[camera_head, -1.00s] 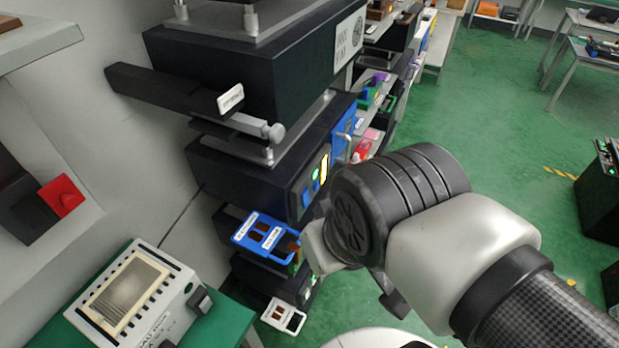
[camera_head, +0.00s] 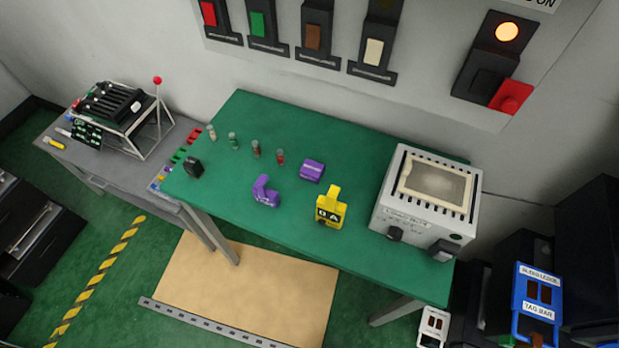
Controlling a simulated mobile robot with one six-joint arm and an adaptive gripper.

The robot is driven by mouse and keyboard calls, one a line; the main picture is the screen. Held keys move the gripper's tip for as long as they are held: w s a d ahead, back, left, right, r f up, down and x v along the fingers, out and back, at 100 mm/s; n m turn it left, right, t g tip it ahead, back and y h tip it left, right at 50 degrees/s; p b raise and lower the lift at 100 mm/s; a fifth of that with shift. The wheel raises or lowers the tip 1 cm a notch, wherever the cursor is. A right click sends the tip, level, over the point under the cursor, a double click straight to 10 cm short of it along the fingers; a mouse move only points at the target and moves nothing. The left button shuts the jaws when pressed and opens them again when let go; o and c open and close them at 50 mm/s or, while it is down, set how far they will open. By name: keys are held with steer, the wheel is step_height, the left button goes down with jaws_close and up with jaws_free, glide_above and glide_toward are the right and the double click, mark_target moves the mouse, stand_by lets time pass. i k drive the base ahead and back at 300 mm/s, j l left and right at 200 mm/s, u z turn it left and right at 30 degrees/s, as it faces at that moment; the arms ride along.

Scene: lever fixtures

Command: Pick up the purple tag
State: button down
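Two purple things lie on the green-topped table. One is a notched, hook-shaped purple piece (camera_head: 265,192) with pale marks, near the table's front edge. The other is a purple block (camera_head: 312,170) with a pale label, just behind and to its right. I cannot tell for certain which of them is the tag. Both stand free, with nothing touching them. My gripper and arm are out of view.
A yellow tag-like piece (camera_head: 330,207) stands right of the purple pieces. Small vials (camera_head: 256,149) and a black block (camera_head: 193,167) are to the left. A white hotplate-like box (camera_head: 425,205) fills the right end of the green table (camera_head: 240,115).

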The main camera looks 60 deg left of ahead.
mark_target(262, 195)
steer(key=u, duration=2.7)
steer(key=j+z, duration=0.2)
steer(key=z, duration=3.75)
steer(key=u, duration=3.8)
